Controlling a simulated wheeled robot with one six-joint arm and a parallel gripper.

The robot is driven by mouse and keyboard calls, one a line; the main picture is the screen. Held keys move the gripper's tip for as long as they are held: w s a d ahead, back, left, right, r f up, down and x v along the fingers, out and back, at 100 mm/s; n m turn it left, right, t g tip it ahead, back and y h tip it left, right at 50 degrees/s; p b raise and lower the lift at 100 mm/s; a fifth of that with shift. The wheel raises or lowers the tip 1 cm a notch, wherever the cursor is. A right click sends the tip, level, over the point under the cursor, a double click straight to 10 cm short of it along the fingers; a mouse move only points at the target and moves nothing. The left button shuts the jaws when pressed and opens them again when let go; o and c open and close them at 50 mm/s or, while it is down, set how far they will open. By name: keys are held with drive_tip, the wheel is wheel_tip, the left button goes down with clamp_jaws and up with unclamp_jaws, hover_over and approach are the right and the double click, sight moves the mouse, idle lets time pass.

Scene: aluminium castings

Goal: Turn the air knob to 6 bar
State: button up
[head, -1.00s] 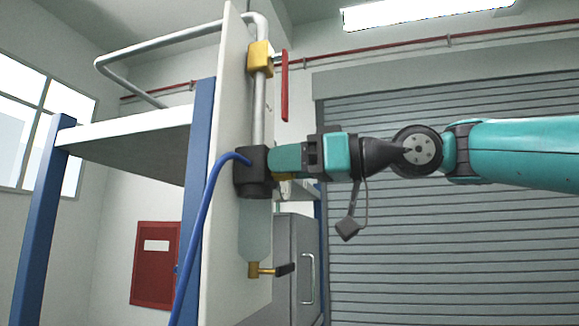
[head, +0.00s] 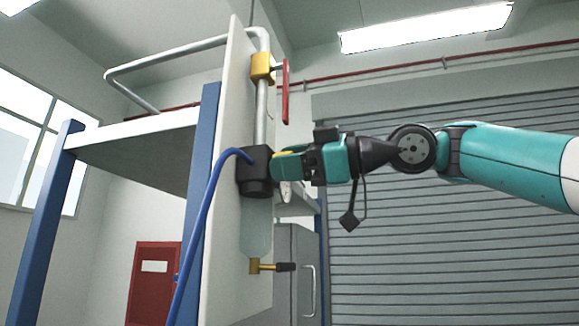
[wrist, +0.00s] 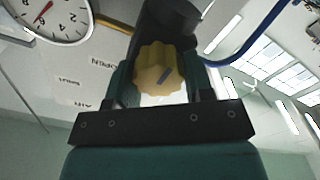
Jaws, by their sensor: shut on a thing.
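The yellow, ridged air knob (wrist: 158,70) is between the two fingers of my gripper (wrist: 160,80) in the wrist view, with a dark mark on its face. My gripper is shut on it. In the head view my gripper (head: 288,166) reaches from the right to the black regulator body (head: 257,172) on the white panel; the knob is mostly hidden there. The round white pressure gauge (wrist: 62,22) with a red needle is at the upper left of the wrist view, tilted and cut off by the edge. I cannot tell its reading.
A blue hose (head: 203,215) runs down from the regulator. A yellow valve with a red handle (head: 285,92) is above, and a brass drain tap (head: 268,266) below. Blue shelf posts (head: 42,220) stand at left. A grey shutter (head: 450,240) is behind my arm.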

idle(0.4)
drive_tip(key=o, duration=0.9)
